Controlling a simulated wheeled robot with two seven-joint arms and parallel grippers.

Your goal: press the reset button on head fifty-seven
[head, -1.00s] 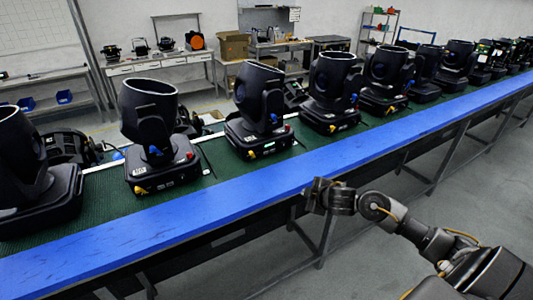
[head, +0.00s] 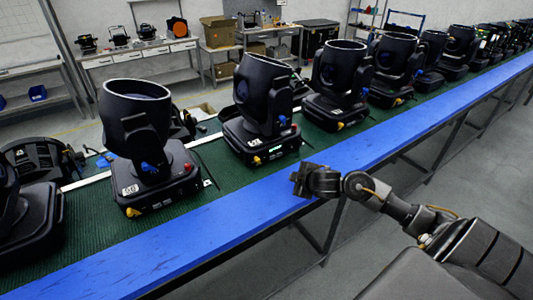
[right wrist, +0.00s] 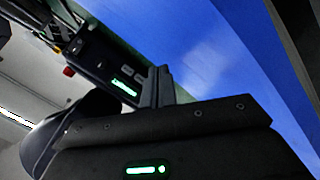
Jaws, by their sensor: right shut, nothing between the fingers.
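Black moving-head lights stand in a row on the green belt. The near one (head: 148,165) has a white number label (head: 129,190), too small to read surely, and a red button (head: 187,167) on its base. The middle one (head: 262,110) has a similar base; its label is not readable, so I cannot tell which is fifty-seven. My right gripper (head: 300,180) is shut and empty at the blue rail, in front of the middle head and apart from it. In the right wrist view its fingers (right wrist: 160,88) are together; a base with a red button (right wrist: 69,71) and green display (right wrist: 124,88) lies beyond.
The blue rail (head: 215,222) runs along the front of the belt (head: 90,213). More heads continue to the far right. Workbenches (head: 150,56) stand behind. The grey floor (head: 440,190) in front of the rail is open.

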